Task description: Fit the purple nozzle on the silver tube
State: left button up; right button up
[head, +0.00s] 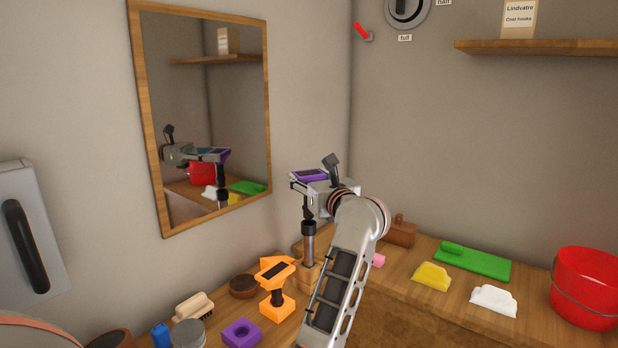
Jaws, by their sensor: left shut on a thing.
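The purple nozzle (309,175), with a dark top face and a dark neck below, is in my left gripper (322,184), which is shut on it. The silver tube (308,244) stands upright in a wooden block (305,270) near the wall corner. The nozzle's neck is above the tube and in line with it in this view. I cannot tell whether the neck touches or enters the tube's dark top. The gripper hides part of the nozzle. My right gripper is not in view.
An orange nozzle (277,288), a purple holed block (241,333), a brush (194,306) and a brown bowl (243,286) stand at the front left. A mirror (190,60) hangs behind.

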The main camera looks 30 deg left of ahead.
pick_arm(q)
jog(key=shift+f+b, duration=0.6)
jog(key=shift+f, duration=0.35)
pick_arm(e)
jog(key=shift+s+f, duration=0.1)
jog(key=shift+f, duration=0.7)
pick_arm(q)
jog(key=shift+f, duration=0.35)
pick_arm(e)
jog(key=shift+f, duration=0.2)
pick_arm(q)
jog(key=shift+f+b, duration=0.7)
jog(key=shift+f, duration=0.1)
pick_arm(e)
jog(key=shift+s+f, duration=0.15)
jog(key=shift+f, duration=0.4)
pick_arm(q)
jog(key=o, duration=1.2)
jog(key=o, duration=0.6)
jog(key=shift+r, duration=0.1)
jog(key=shift+d, duration=0.1)
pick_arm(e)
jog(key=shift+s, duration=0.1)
